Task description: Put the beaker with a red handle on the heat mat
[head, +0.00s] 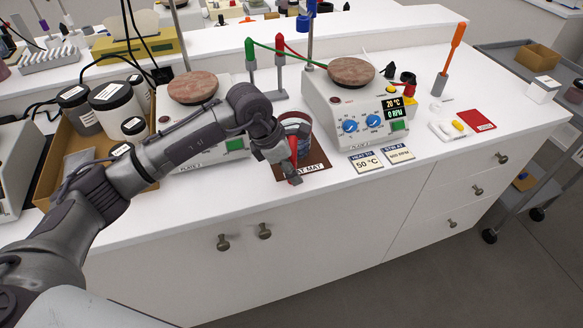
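The heat mat (316,167) is a dark brown square with white lettering, lying on the white counter in front of the plates. A glass beaker (296,124) with dark bands shows behind my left gripper, over the back part of the mat. Its base is mostly hidden, so I cannot tell whether it touches the mat. My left gripper (291,167) points down at the beaker's near side, over the mat. A red piece, seemingly the handle (295,180), shows at the fingertips. The fingers overlap it, and I cannot tell whether they are closed on it. My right gripper is out of view.
A hotplate (350,110) with blue knobs stands right of the mat; another (236,146) is behind my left arm. Small cards (366,162) lie right of the mat. A cardboard tray (68,150) of jars is at left. The counter's right front is clear.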

